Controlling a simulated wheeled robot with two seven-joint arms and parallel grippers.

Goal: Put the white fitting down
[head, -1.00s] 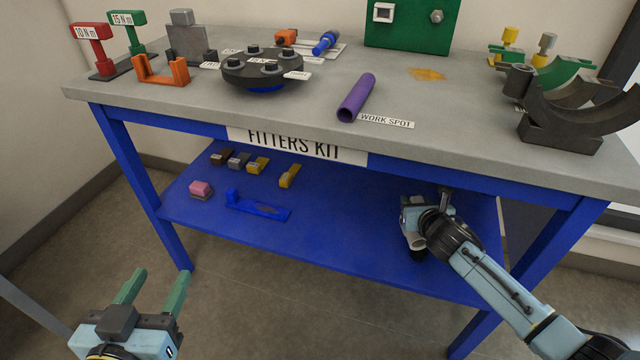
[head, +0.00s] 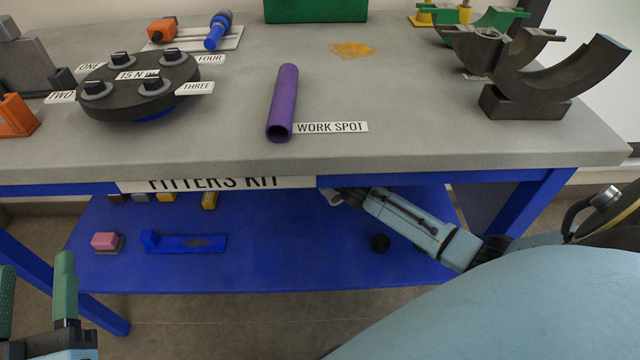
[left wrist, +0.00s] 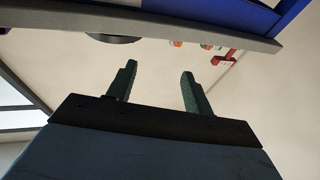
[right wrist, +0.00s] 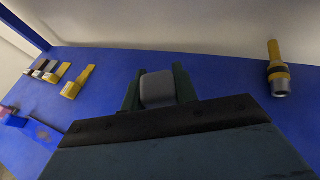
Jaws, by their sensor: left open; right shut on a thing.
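The white fitting (right wrist: 157,92) shows as a pale grey-white rounded block between the green fingers of my right gripper (right wrist: 157,80) in the right wrist view. The gripper is shut on it, over the blue lower shelf (right wrist: 215,80). I cannot tell whether the fitting touches the shelf. In the head view my right arm reaches under the worktop, and the worktop edge hides most of the gripper. My left gripper (head: 37,280) is open and empty at the lower left of the head view, in front of the cart. Its spread fingers also show in the left wrist view (left wrist: 159,75).
A yellow and grey tool (right wrist: 278,70) stands right of the gripper on the shelf. Small yellow and dark blocks (right wrist: 75,83) lie to the left. A pink block (head: 105,241) and a blue holder (head: 185,243) are on the shelf. A purple pipe (head: 283,100) lies on the worktop.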

